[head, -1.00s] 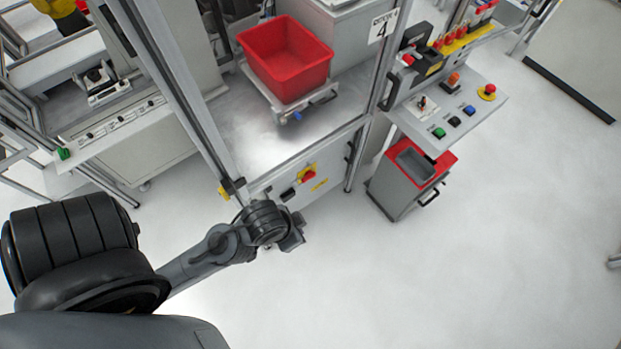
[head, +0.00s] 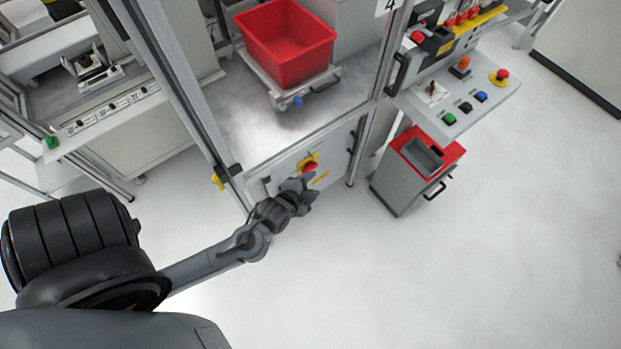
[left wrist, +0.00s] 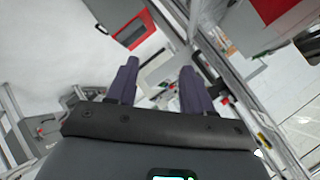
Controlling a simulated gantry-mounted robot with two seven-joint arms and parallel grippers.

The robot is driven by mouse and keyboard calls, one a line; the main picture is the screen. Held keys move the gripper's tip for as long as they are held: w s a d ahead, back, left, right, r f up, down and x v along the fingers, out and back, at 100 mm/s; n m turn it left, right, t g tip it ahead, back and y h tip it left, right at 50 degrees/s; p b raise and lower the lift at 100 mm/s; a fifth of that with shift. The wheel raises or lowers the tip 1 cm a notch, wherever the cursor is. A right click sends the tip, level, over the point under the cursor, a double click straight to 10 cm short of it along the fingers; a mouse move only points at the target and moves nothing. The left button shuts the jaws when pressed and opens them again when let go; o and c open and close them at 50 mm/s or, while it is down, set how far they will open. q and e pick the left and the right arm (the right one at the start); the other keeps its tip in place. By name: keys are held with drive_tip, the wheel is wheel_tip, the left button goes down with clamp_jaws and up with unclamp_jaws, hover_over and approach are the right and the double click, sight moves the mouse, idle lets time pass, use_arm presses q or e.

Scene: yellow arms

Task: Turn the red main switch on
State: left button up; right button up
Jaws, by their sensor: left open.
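The red main switch (head: 310,167) sits on a yellow plate on the grey front panel (head: 335,160) of the machine frame, below the red crate. A yellow label is just below it. My left gripper (head: 307,191) is in front of this panel, just below the switch in the head view. Whether it touches the switch cannot be told. In the left wrist view the two purple-grey fingers of my left gripper (left wrist: 159,76) stand apart, with nothing clearly held between them. The switch is not clearly made out there. My right gripper is not in view.
A red crate (head: 287,45) stands on a tray inside the frame. To the right are a control panel with several buttons (head: 464,107) and a grey bin with a red top (head: 405,180). A frame post (head: 190,100) rises left of the panel. The floor at right is clear.

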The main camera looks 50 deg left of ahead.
use_arm(q)
drive_tip(key=w+a+f+m+t+y+b, duration=0.1)
drive_tip(key=a+f+y+b, duration=0.15)
drive_tip(key=f+b, duration=0.4)
drive_tip(key=w+a+f+t+y+b, duration=0.1)
drive_tip(key=w+a+f+b, duration=0.1)
drive_tip(key=a+f+b, duration=0.45)
drive_tip(key=y+b, duration=0.6)
drive_tip(key=b, duration=2.8)
approach(309, 168)
drive_tip(key=f+b+x, duration=0.1)
drive_tip(key=b+x, duration=0.5)
drive_tip(key=x, duration=0.2)
drive_tip(key=shift+w+d+t, duration=0.2)
drive_tip(key=shift+w+t, duration=0.2)
drive_tip(key=shift+w, duration=0.05)
drive_tip(key=shift+f+h, duration=0.1)
drive_tip(key=shift+h, duration=0.15)
